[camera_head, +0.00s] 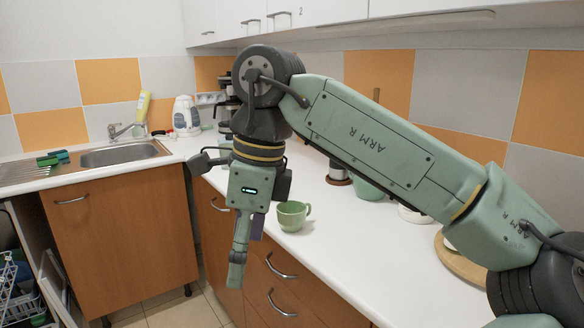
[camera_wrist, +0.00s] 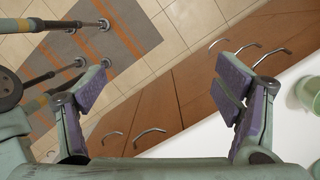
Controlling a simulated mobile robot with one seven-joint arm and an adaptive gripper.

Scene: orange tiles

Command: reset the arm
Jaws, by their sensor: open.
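My gripper (camera_head: 246,240) hangs pointing down from my bent arm, in front of the counter's front edge in the head view. In the wrist view my gripper (camera_wrist: 165,95) is open, with its two purple-padded fingers wide apart and nothing between them. Below it the wrist view shows cabinet fronts and floor. My green arm reaches in from the right over the counter and bends down at the black joint.
A green cup (camera_head: 292,216) stands on the white counter (camera_head: 330,235) just right of my gripper; it also shows at the wrist view's right edge (camera_wrist: 308,94). A wooden board (camera_head: 462,262), kettle (camera_head: 186,116) and sink (camera_head: 120,155) are on the worktop. Upper cabinets (camera_head: 300,14) hang above.

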